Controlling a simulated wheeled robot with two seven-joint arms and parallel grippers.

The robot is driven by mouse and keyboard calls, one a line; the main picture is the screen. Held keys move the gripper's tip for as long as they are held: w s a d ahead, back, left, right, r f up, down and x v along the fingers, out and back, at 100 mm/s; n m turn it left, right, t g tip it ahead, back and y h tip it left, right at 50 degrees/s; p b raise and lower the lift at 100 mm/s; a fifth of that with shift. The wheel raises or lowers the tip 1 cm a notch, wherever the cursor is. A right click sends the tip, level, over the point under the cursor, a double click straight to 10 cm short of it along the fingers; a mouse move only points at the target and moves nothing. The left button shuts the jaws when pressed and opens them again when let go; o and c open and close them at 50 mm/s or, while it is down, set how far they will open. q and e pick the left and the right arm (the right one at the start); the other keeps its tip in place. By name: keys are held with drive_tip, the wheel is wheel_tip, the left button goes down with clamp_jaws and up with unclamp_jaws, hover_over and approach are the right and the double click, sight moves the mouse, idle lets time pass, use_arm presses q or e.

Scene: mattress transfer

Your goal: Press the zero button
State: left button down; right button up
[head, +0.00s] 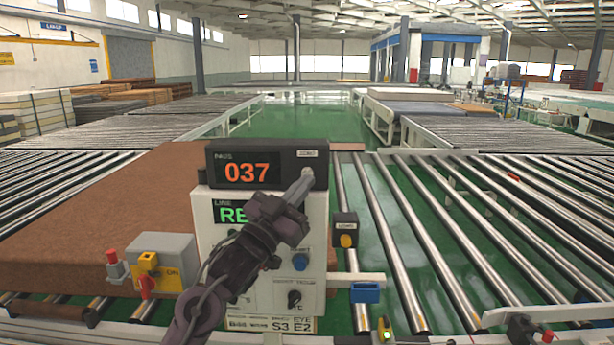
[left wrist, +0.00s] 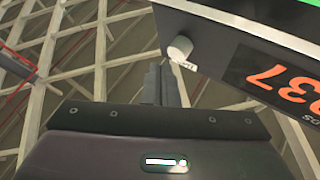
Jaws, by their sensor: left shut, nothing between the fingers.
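The black counter box (head: 265,164) shows 037 in orange digits and sits on top of a white control panel (head: 316,222). A small pale round button (head: 308,172) sits at its right end, below a white label that seems to read ZERO. My left gripper (head: 300,188) is shut and empty, its fingertips just below the button and partly overlapping it in the head view. In the left wrist view the button (left wrist: 180,47) stands out from the box, close to the tips of the shut fingers (left wrist: 160,84). I cannot tell whether they touch. My right gripper is not in view.
The panel has a green line display (head: 232,211), a blue knob (head: 300,262) and a black knob (head: 295,298). A brown mattress (head: 60,240) lies on the left rollers.

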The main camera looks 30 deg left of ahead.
use_arm(q)
drive_tip(key=shift+w+a, duration=0.1)
drive_tip(key=shift+w, duration=0.05)
drive_tip(key=shift+w+a, duration=0.15)
drive_tip(key=shift+w, duration=0.1)
drive_tip(key=shift+w+a, duration=0.45)
drive_tip(key=shift+w, duration=0.25)
idle(1.2)
idle(0.4)
drive_tip(key=shift+s+d, duration=0.35)
drive_tip(key=shift+s, duration=0.2)
drive_tip(key=shift+s+d, duration=0.3)
drive_tip(key=shift+s, duration=0.2)
drive_tip(key=shift+d, duration=0.1)
drive_tip(key=shift+s+d, duration=0.4)
drive_tip(key=shift+s, duration=0.3)
drive_tip(key=shift+s+d, duration=0.45)
drive_tip(key=shift+s, duration=0.3)
drive_tip(key=shift+s+d, duration=0.4)
drive_tip(key=shift+s, duration=0.3)
drive_tip(key=shift+f, duration=0.1)
